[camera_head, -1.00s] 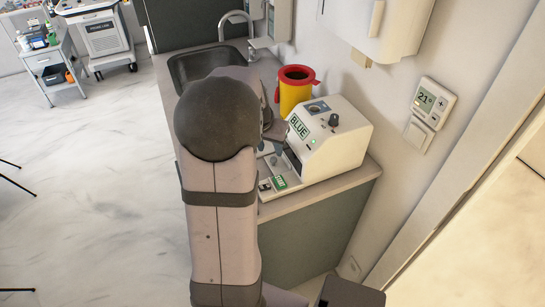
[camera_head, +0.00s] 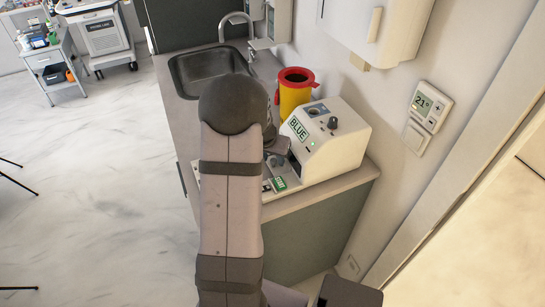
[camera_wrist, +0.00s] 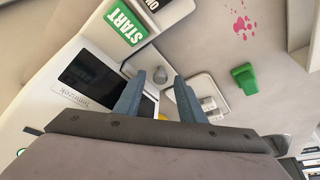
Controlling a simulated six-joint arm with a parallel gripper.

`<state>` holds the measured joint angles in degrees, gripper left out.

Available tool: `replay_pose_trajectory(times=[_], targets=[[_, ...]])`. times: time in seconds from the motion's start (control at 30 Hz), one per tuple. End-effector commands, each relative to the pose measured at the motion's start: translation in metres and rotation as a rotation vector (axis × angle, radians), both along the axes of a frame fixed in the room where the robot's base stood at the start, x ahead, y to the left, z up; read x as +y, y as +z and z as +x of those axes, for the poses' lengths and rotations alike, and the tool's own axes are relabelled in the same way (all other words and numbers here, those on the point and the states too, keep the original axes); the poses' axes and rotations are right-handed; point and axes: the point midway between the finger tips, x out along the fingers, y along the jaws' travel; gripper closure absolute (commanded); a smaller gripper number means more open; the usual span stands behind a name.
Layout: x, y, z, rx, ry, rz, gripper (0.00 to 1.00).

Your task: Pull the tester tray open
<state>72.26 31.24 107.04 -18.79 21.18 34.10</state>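The white tester (camera_head: 335,150) with a BLUE label stands on the counter, a dark opening in its front. Its green START label (camera_head: 280,183) shows low on the front, and also in the wrist view (camera_wrist: 125,24), beside a dark screen (camera_wrist: 90,78). My gripper (camera_head: 279,146) is at the tester's front, partly hidden by my arm. In the wrist view my gripper (camera_wrist: 158,96) has its two blue-grey fingers apart. A pale tray-like part (camera_wrist: 205,88) lies by the right finger. I cannot tell whether the fingers touch it. The tray's state is unclear in the head view.
A yellow bin with a red rim (camera_head: 294,90) stands behind the tester. The sink (camera_head: 205,70) is at the counter's far end. A green piece (camera_wrist: 245,78) and a pink splash (camera_wrist: 243,27) show on the pale surface in the wrist view. Open floor lies left.

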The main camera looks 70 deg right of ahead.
Motion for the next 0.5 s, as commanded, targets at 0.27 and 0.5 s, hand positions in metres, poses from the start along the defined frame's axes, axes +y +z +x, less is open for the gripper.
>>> replay_pose_trajectory(times=[0.27, 0.5], targets=[[0.0002, 0.0000, 0.0000, 0.000, 0.001, 0.000, 1.00], [0.0034, -0.0017, 0.0041, 0.000, 0.002, 0.001, 1.00]])
